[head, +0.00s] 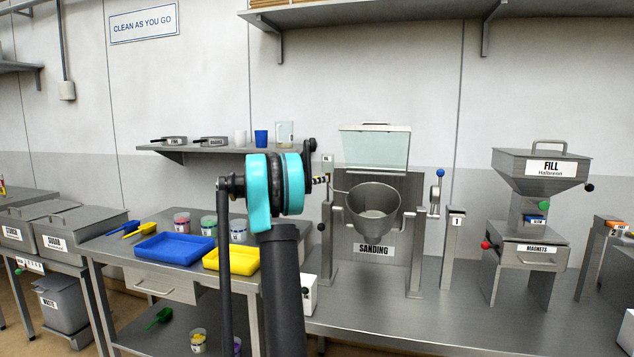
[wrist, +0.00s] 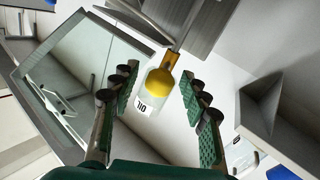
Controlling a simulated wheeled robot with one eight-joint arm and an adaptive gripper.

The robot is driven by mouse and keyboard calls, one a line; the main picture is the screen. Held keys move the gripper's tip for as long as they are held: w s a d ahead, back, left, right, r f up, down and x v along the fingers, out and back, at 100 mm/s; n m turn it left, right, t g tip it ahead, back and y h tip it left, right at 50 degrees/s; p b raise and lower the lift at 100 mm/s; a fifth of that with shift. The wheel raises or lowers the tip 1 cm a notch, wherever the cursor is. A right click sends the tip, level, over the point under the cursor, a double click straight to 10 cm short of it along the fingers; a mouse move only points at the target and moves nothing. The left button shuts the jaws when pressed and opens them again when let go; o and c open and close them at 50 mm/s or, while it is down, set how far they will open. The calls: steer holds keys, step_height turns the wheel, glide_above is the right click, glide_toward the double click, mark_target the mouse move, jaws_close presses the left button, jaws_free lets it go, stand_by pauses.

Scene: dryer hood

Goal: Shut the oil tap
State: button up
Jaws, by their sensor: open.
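In the wrist view, a small vessel (wrist: 162,78) with yellow content and a white OIL label appears between the fingers of my gripper (wrist: 158,88). My gripper is open, with a green-padded finger on each side and clear space beside the vessel. I cannot tell whether the vessel is between the fingertips or beyond them. No tap handle can be made out, so its position cannot be told.
The SANDING machine has a raised clear lid (head: 375,147), also large in the wrist view (wrist: 85,85). A wall shelf (head: 190,150) with cups is behind my arm. Blue (head: 175,248) and yellow (head: 231,260) trays are at left. The FILL hopper (head: 543,170) stands at right.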

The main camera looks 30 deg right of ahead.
steer(key=shift+d, duration=0.1)
steer(key=shift+c, duration=0.5)
jaws_close()
